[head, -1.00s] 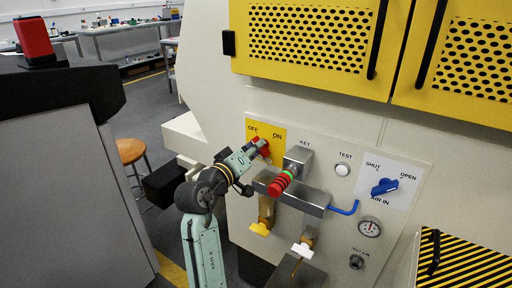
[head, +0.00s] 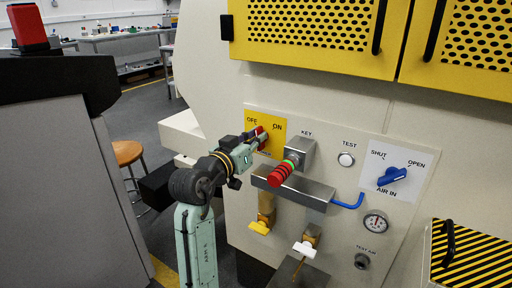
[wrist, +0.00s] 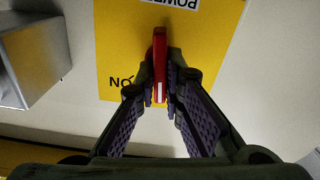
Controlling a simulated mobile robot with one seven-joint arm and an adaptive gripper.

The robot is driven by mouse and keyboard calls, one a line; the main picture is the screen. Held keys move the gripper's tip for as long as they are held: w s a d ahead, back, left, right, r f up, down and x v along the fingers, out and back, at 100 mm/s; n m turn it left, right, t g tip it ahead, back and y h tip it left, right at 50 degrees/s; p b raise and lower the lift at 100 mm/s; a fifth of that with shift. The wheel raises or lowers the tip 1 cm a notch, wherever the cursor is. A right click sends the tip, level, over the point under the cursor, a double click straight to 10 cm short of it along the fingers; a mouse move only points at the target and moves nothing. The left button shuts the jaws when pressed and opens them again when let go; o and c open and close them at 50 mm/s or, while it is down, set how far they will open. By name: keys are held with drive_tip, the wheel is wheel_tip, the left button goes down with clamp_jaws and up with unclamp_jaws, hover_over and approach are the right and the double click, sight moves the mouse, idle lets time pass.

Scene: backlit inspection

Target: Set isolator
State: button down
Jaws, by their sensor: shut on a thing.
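The isolator is a red handle (wrist: 160,62) on a yellow plate (wrist: 215,45) marked OFF and ON. My gripper (wrist: 160,85) is shut on the red handle, one finger on each side. In the wrist view the plate's lettering is upside down. The handle lies nearly parallel to the plate's side edges. A white mark on its end faces the lettered edge, between ON and the area hidden behind my right-hand finger. In the head view my gripper (head: 257,138) meets the handle on the yellow plate (head: 278,130), partly hiding it.
Yellow and white levers hang below. A grey cabinet (head: 60,190) stands at left.

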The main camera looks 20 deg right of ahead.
drive_tip(key=m+b, duration=0.4)
drive_tip(key=m, duration=0.1)
drive_tip(key=shift+s+d+f+m+b, duration=0.1)
drive_tip(key=shift+s+f+m+b, duration=0.1)
drive_tip(key=shift+m+b, duration=0.1)
drive_tip(key=m+b, duration=0.3)
drive_tip(key=m, duration=0.2)
drive_tip(key=shift+d, duration=0.1)
drive_tip(key=shift+b, duration=0.35)
drive_tip(key=shift+s, duration=0.1)
drive_tip(key=c, duration=1.7)
unclamp_jaws()
drive_tip(key=shift+r, duration=0.1)
drive_tip(key=v, duration=1.2)
